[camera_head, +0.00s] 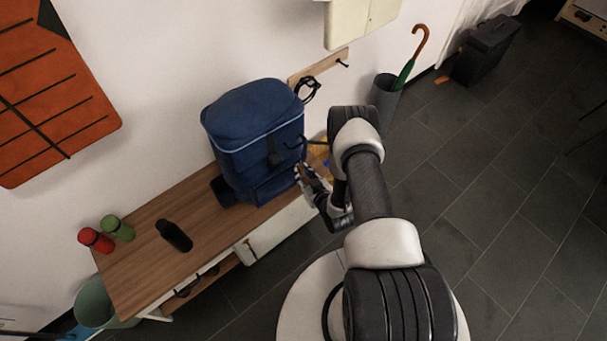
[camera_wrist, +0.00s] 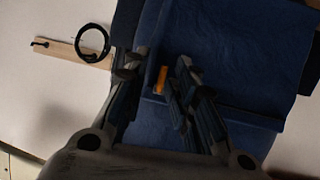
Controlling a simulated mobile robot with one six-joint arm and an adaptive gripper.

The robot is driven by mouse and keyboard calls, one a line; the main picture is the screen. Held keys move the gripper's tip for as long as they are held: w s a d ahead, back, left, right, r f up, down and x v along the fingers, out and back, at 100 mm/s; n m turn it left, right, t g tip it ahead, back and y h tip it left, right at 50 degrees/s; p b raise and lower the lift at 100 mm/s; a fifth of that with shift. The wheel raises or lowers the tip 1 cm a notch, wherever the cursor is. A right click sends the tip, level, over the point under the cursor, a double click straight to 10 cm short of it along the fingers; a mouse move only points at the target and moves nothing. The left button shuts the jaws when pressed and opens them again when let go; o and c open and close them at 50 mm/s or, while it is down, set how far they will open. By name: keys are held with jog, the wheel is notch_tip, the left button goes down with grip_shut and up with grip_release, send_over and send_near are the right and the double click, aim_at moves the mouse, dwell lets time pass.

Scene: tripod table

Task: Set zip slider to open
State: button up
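A blue backpack (camera_head: 252,115) with a light-blue zip line stands on the wooden bench; its fabric (camera_wrist: 225,50) fills much of the wrist view. A small orange tab (camera_wrist: 161,80), apparently the zip slider, shows against the fabric in the wrist view. I cannot make out the slider in the head view. My gripper (camera_head: 303,174) is at the bag's right front side. In the wrist view my gripper (camera_wrist: 157,68) is open, with a finger on either side of the orange tab. Gaps show between tab and fingers, but contact with the bag is unclear.
A black bottle (camera_head: 174,236), a red bottle (camera_head: 96,240) and a green bottle (camera_head: 118,228) are on the bench (camera_head: 140,262). A hook rail (camera_head: 325,64) with a black cable loop (camera_head: 308,89) is behind the bag. An umbrella stand (camera_head: 383,98) stands right.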

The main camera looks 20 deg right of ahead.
jog(key=shift+r, duration=0.1)
jog(key=a+v, duration=0.1)
jog(key=v, duration=1)
jog(key=shift+s+d, duration=0.45)
jog(key=shift+d, duration=0.05)
